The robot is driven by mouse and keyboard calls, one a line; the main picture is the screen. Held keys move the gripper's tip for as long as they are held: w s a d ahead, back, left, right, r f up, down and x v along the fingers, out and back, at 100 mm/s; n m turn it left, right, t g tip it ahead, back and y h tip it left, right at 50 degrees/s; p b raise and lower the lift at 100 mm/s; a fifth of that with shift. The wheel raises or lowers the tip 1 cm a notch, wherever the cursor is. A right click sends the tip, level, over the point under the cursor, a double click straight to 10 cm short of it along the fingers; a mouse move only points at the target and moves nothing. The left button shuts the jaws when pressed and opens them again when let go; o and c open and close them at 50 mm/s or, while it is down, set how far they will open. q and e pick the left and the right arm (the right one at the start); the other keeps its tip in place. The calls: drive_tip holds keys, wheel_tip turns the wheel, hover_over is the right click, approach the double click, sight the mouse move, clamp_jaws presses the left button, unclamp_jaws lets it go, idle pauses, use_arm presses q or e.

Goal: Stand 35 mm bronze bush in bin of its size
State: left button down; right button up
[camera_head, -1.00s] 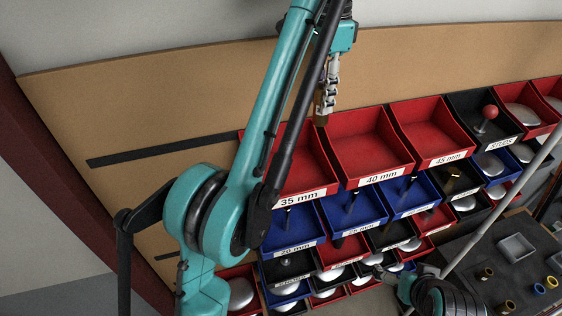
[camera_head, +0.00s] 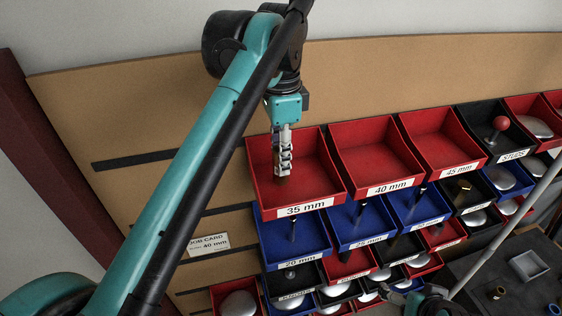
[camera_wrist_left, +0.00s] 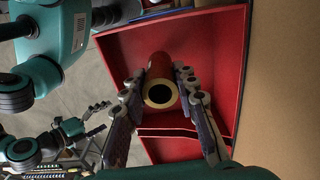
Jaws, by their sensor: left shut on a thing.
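My left gripper (camera_head: 284,168) is shut on the bronze bush (camera_head: 281,181), a short brown tube. The hand points down over the red bin labelled 35 mm (camera_head: 318,198), with the bush inside the bin's outline near its left side. In the left wrist view the bush (camera_wrist_left: 159,72) shows its pale ring end and dark bore between the two fingers, with the red bin (camera_wrist_left: 222,60) behind it. I cannot tell whether the bush touches the bin floor. My right gripper (camera_wrist_left: 98,117) is small in the left wrist view, its fingers apart and empty.
Red bins labelled 40 mm (camera_head: 391,187) and 45 mm (camera_head: 462,169) stand to the right and look empty. Blue bins sit below, including the 20 mm one (camera_head: 299,259). A job card (camera_head: 209,244) reading 40 mm is on the tan board.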

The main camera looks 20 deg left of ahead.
use_arm(q)
drive_tip(key=shift+w+f, duration=0.1)
drive_tip(key=shift+f, duration=0.8)
drive_tip(key=shift+f, duration=0.15)
drive_tip(key=c, duration=1.2)
unclamp_jaws()
drive_tip(key=shift+r, duration=0.25)
wheel_tip(320, 180, up, 12)
drive_tip(key=shift+f, duration=0.1)
